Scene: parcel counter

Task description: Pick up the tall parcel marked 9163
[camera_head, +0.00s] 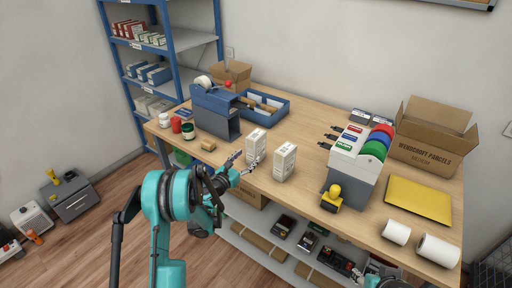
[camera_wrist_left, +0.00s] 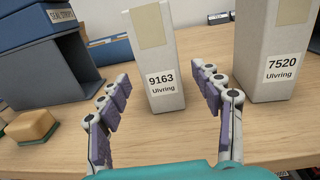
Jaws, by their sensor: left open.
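Two tall white parcels stand upright on the wooden counter (camera_head: 305,119). The left wrist view shows the labels: the parcel marked 9163 (camera_wrist_left: 160,62) is in the middle and the parcel marked 7520 (camera_wrist_left: 272,50) is to its right. In the head view, the parcel 9163 is the left one (camera_head: 256,142) and 7520 is the right one (camera_head: 285,161). My left gripper (camera_head: 244,163) is open and empty, in front of parcel 9163. In the wrist view its fingers (camera_wrist_left: 163,98) point toward that parcel, one to each side; I cannot tell whether they reach beside it. My right gripper is not clearly in view.
A grey-blue dispenser (camera_head: 214,113) stands left of the parcels, with a tan sponge-like block (camera_head: 208,145) in front. A white label machine (camera_head: 353,157) and a yellow-handled stamp (camera_head: 332,197) stand to the right. The counter's front edge lies close below my gripper.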

